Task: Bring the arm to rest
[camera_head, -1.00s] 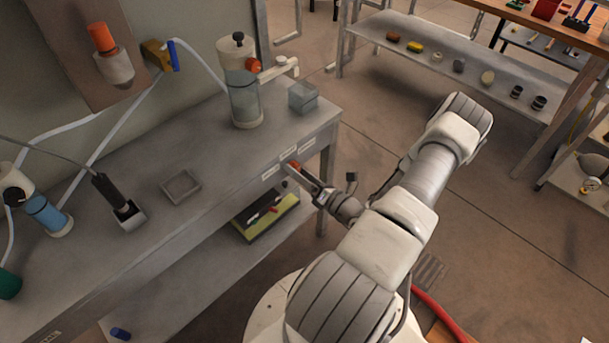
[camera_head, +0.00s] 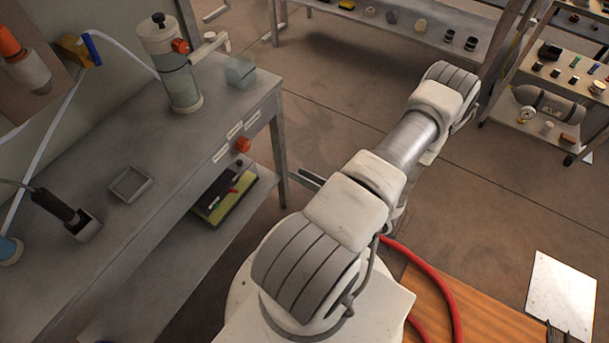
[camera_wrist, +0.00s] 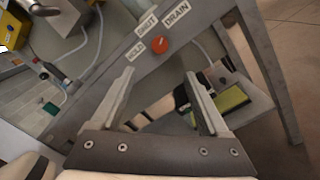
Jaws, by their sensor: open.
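My gripper (camera_wrist: 160,100) is open and empty in the wrist view, its two fingers spread apart. Beyond the fingers is an orange-red knob (camera_wrist: 159,45) on the front edge of the grey bench, apart from them. In the head view the same knob (camera_head: 243,145) sits at the bench edge by the white labels. Only the finger ends of my gripper (camera_head: 308,178) show there, just right of the bench leg; my own arm hides the rest.
The grey bench (camera_head: 120,150) carries a clear cylinder (camera_head: 182,90), a small glass box (camera_head: 240,72) and a square tray (camera_head: 130,184). A yellow-green case (camera_head: 224,200) lies on its lower shelf. The floor (camera_head: 500,150) to the right is open.

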